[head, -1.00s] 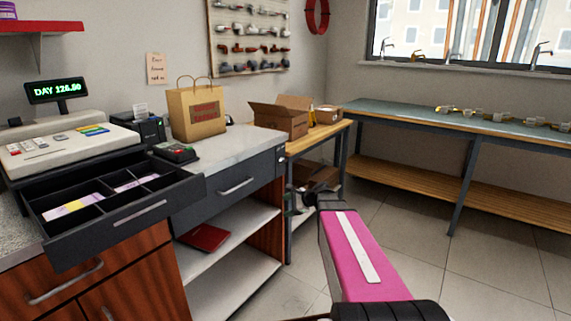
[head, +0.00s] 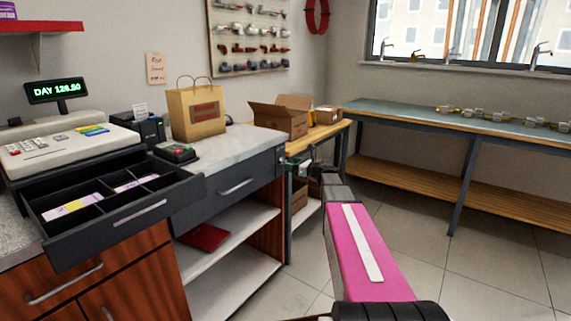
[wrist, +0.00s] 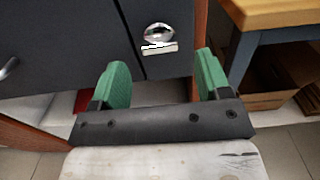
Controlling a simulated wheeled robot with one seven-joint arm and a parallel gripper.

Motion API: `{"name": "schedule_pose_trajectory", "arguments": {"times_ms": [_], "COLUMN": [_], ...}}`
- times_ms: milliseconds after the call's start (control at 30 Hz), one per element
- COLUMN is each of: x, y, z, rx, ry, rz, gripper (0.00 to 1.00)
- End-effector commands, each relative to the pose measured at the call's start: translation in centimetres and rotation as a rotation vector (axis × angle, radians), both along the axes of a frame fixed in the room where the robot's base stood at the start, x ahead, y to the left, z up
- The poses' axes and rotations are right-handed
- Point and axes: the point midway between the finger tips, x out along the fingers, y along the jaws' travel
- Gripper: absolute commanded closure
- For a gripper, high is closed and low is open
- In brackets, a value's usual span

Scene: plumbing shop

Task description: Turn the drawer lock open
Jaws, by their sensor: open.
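The drawer lock (wrist: 158,33) is a shiny round metal piece with a pale bar under it, on a dark grey front in the wrist view. The dark drawer (head: 225,190) with a bar handle is shut under the counter in the head view; part of its handle shows at the left of the wrist view. My gripper (wrist: 161,72) is open and empty, with green pads spread apart. In the wrist picture the lock appears above and between the pads, apart from them. In the head view my gripper (head: 305,168) is small, beside the counter's right end.
An open cash drawer (head: 120,205) juts out at left under the register (head: 65,145). A paper bag (head: 196,112) and card terminal (head: 176,152) stand on the counter. A wooden-topped bench (wrist: 275,12) is close on the right, with cardboard boxes (head: 280,118). The floor at right is clear.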

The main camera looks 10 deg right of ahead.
Motion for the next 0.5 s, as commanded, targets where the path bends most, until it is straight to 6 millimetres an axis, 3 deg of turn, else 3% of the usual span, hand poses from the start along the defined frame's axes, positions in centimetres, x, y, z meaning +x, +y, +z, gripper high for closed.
{"name": "schedule_pose_trajectory", "arguments": {"times_ms": [200,500], "x": [2.3,3.1], "y": [2.2,3.1], "z": [0.0,0.0], "rx": [-0.001,-0.001], "ry": [-0.001,-0.001], "rz": [0.001,0.000], "gripper": [0.30,0.30]}}
